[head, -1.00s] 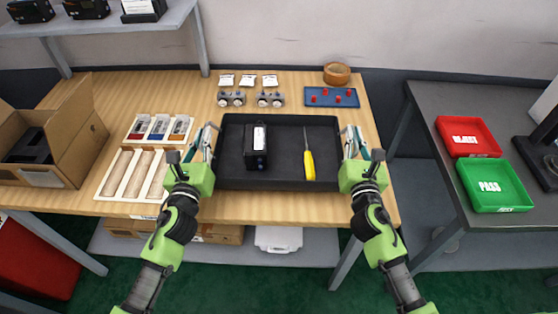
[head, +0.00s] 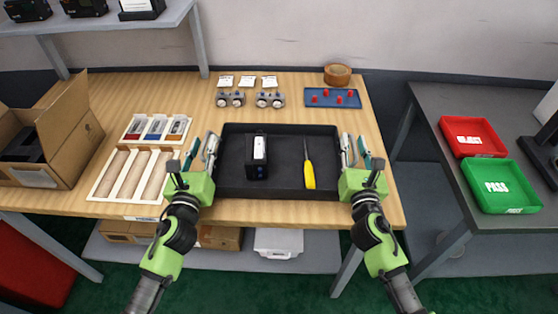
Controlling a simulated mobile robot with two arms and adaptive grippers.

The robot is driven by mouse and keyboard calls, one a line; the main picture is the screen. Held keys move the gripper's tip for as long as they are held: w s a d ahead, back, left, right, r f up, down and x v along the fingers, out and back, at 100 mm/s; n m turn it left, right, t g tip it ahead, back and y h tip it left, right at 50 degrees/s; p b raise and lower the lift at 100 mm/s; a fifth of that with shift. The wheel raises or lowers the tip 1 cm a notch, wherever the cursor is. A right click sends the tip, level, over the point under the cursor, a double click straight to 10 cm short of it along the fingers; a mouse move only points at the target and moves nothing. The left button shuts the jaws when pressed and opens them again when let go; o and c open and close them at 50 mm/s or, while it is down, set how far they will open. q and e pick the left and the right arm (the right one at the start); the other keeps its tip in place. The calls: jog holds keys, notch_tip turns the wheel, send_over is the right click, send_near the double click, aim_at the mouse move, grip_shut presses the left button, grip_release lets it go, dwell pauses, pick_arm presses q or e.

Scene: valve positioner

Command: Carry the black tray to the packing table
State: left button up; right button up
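The black tray (head: 283,191) lies on the wooden table near its front edge. A black boxy device (head: 256,160) with a white label stands in its left half, and a yellow-handled screwdriver (head: 309,173) lies in its right half. My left gripper (head: 202,150) is at the tray's left side, its fingers spread apart. My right gripper (head: 356,150) is at the right side, its fingers also spread. The inner fingers are close to the side walls; whether they touch is too small to tell. I cannot make out which table is the packing table.
A wooden-slotted caddy (head: 110,190) and open carton (head: 85,140) stand at left. Small packets, metal parts, a blue tray (head: 318,97) and a tape roll (head: 338,74) are behind. A grey table (head: 440,100) at right, across a gap, holds red and green trays.

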pick_arm(q)
jog(key=s, duration=1.2)
jog(key=shift+a, duration=0.4)
pick_arm(e)
jog(key=s, duration=1.2)
jog(key=shift+a, duration=0.3)
